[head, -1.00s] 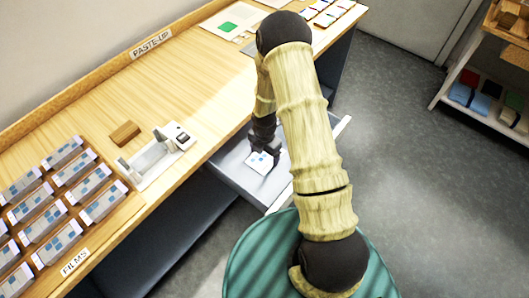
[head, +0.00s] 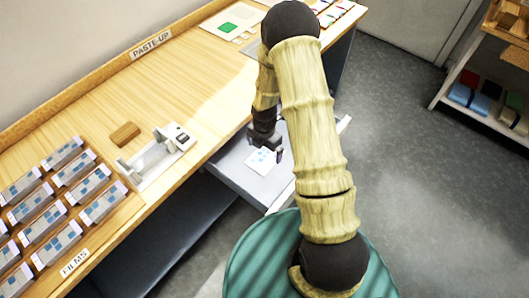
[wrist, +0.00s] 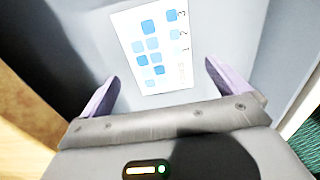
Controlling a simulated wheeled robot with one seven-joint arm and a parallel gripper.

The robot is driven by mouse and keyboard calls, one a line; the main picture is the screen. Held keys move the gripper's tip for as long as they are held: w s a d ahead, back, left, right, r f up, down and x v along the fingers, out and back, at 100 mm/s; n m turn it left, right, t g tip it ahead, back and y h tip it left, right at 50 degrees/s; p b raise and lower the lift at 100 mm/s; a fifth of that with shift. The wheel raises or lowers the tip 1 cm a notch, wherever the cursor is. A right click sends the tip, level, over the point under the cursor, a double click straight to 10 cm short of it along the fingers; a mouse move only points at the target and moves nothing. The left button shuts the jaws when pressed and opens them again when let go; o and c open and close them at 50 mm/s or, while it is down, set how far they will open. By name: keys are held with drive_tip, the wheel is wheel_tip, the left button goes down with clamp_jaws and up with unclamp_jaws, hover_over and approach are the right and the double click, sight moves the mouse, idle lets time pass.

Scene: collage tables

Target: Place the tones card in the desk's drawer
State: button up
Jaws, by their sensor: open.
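The tones card (head: 263,161), white with blue squares, lies in the open grey drawer (head: 236,174) under the desk (head: 165,95). In the wrist view the card (wrist: 152,48) lies flat on the drawer floor (wrist: 75,50), beyond the fingertips. My gripper (head: 265,151) is over the drawer, just beside the card in the head view. In the wrist view my gripper (wrist: 158,85) has its two fingers spread wide with nothing between them. The arm hides part of the drawer's right side.
The desk top holds a grey-white device (head: 157,157), a brown block (head: 124,134) and a rack of film stacks (head: 52,205) at the left. A shelf (head: 490,95) stands at the far right. The grey floor between is clear.

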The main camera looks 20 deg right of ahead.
sight(265, 158)
wheel_tip(265, 158, up, 9)
idle(0.3)
idle(0.4)
drive_tip(key=s+r+m+t, duration=0.2)
drive_tip(key=s+r+m, duration=1.2)
drive_tip(key=m, duration=1.1)
drive_tip(key=shift+d+r+t, duration=0.2)
drive_tip(key=shift+r+t, duration=0.1)
drive_tip(key=shift+r, duration=0.65)
drive_tip(key=shift+s, duration=0.1)
